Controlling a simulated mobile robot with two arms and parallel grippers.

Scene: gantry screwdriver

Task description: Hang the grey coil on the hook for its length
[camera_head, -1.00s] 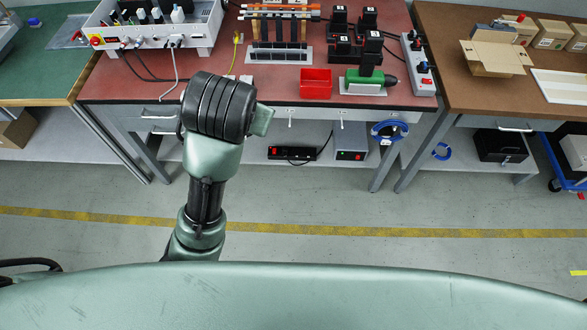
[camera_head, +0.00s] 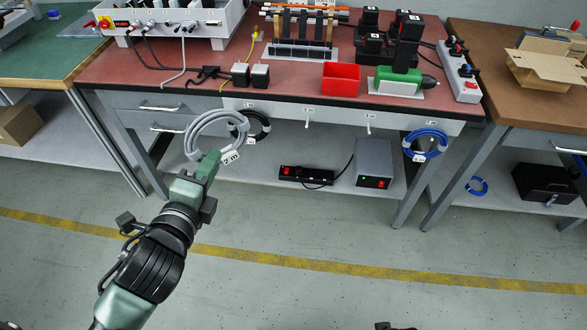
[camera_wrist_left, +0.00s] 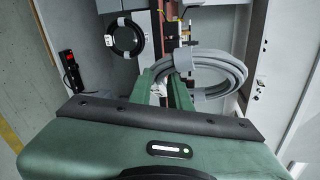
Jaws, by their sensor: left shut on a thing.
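The grey coil (camera_head: 190,137) is in my left gripper (camera_head: 210,163), held up in front of the red-topped bench's front edge. A white tag (camera_head: 229,157) hangs on it. In the left wrist view the coil (camera_wrist_left: 238,72) passes between the fingertips (camera_wrist_left: 170,82), which are shut on it. A black coil (camera_head: 266,126) hangs on the bench front just behind and right of the grey coil. Two bare hooks (camera_head: 308,117) (camera_head: 368,124) are further right, and a blue coil (camera_head: 441,146) hangs at the right end. Hook length markings are too small to read. My right gripper does not show.
The bench top holds a red bin (camera_head: 341,78), a green tool (camera_head: 398,82) and a power strip (camera_head: 459,75). On the shelf below are a black switch strip (camera_head: 305,177) and a grey box (camera_head: 374,163). Another blue coil (camera_head: 477,186) lies lower right. Floor in front is clear.

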